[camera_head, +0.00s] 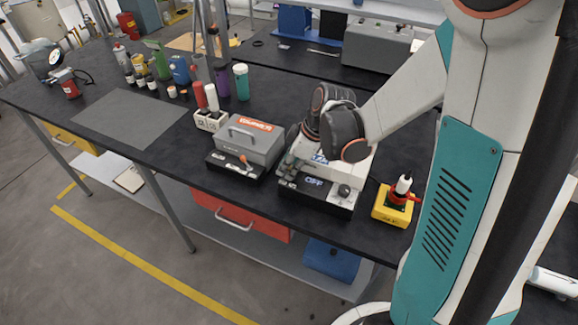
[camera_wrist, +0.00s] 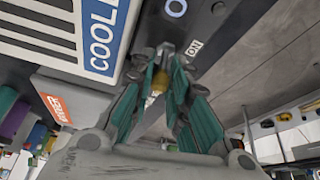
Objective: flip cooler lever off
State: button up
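The cooler is a white unit on a black base, with a blue label, in the wrist view (camera_wrist: 100,32). It also stands near the front edge of the bench in the head view (camera_head: 318,190), with a blue "OFF" label on its base. A small yellow tip (camera_wrist: 158,82), apparently on the lever, sits between my gripper's teal finger pads (camera_wrist: 165,68). A white "ON" label (camera_wrist: 194,48) is just beyond the fingertips. The fingers are close together with a narrow gap; I cannot tell whether they press on the lever. In the head view my gripper (camera_head: 292,163) is at the cooler's left side, partly hidden.
A grey toolbox-like unit (camera_head: 250,138) stands close to the left of the cooler. A yellow box with a red-and-white knob (camera_head: 396,203) stands to the right. Bottles and a white holder (camera_head: 209,121) are farther left. A grey mat (camera_head: 130,117) lies bare on the bench.

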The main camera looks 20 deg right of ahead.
grip_shut()
jog(key=shift+w+a+g+h, duration=0.25)
jog(key=shift+g+h, duration=0.15)
jog(key=shift+g, duration=0.1)
jog(key=shift+w+a+f+g+h, duration=0.1)
jog(key=shift+w+f+g+h, duration=0.1)
jog(key=shift+g+h, duration=0.5)
jog(key=shift+o, duration=2.1)
grip_release()
jog(key=shift+r, duration=0.1)
notch_tip(320, 180, up, 12)
jog(key=d, duration=0.1)
jog(key=shift+s+d, duration=0.15)
jog(key=shift+s, duration=0.05)
